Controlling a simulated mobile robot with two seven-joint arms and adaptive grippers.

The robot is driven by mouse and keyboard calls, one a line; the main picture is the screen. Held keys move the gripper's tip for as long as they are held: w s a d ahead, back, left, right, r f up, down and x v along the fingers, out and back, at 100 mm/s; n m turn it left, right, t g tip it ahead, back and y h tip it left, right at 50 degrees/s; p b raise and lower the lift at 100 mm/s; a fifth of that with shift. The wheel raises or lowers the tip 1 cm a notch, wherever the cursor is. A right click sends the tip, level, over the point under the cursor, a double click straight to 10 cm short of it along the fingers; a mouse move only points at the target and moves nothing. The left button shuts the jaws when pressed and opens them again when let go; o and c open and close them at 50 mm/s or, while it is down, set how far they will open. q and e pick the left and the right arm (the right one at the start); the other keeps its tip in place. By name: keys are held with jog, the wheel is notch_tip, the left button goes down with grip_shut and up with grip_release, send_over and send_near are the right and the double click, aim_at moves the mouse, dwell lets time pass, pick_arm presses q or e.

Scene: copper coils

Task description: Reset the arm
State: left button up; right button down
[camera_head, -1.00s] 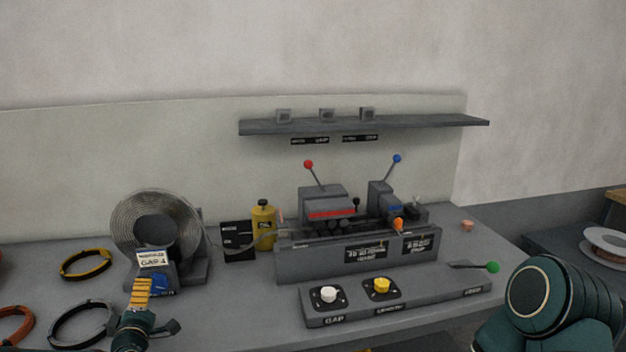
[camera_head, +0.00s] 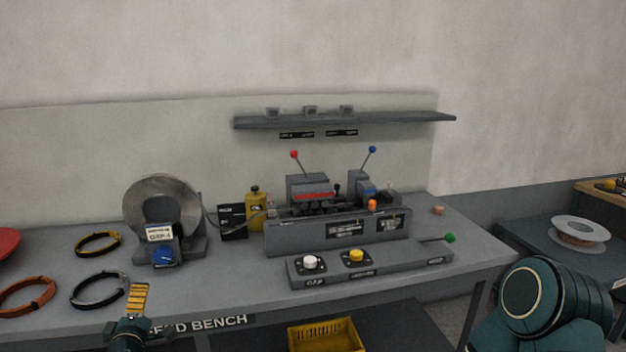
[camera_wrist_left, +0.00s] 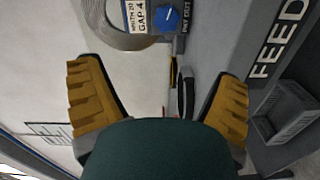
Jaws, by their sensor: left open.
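My left gripper (camera_head: 137,300) shows at the lower left in the head view, with yellow ridged fingers, at the front edge of the feed bench (camera_head: 235,292). In the left wrist view the two fingers of my left gripper (camera_wrist_left: 157,100) are wide apart with nothing between them. My teal right arm (camera_head: 545,305) shows at the lower right of the head view; its gripper is out of view.
A wire spool (camera_head: 161,205) with a gap label stands on the bench. Orange (camera_head: 27,296), black (camera_head: 99,290) and yellow (camera_head: 98,244) coils lie at left. A grey machine (camera_head: 330,232) with levers stands at centre. A yellow crate (camera_head: 326,337) is below the bench.

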pick_arm(q)
jog(key=s+d+f+m+g+h, duration=0.45)
jog(key=d+f, duration=0.35)
jog(key=d, duration=0.4)
jog(key=s+d+f+m+g+h, duration=0.3)
jog(key=s+d+f+m, duration=0.15)
jog(key=d+f, duration=0.5)
jog(key=s+d+f+m+g, duration=0.2)
jog(key=s+d+m+g, duration=0.2)
jog(key=s, duration=0.5)
jog(key=s+d+f+m+g, duration=0.3)
jog(key=s+d+m+g, duration=0.1)
jog(key=s, duration=0.5)
jog(key=shift+s+d, duration=0.15)
jog(key=shift+d, duration=0.5)
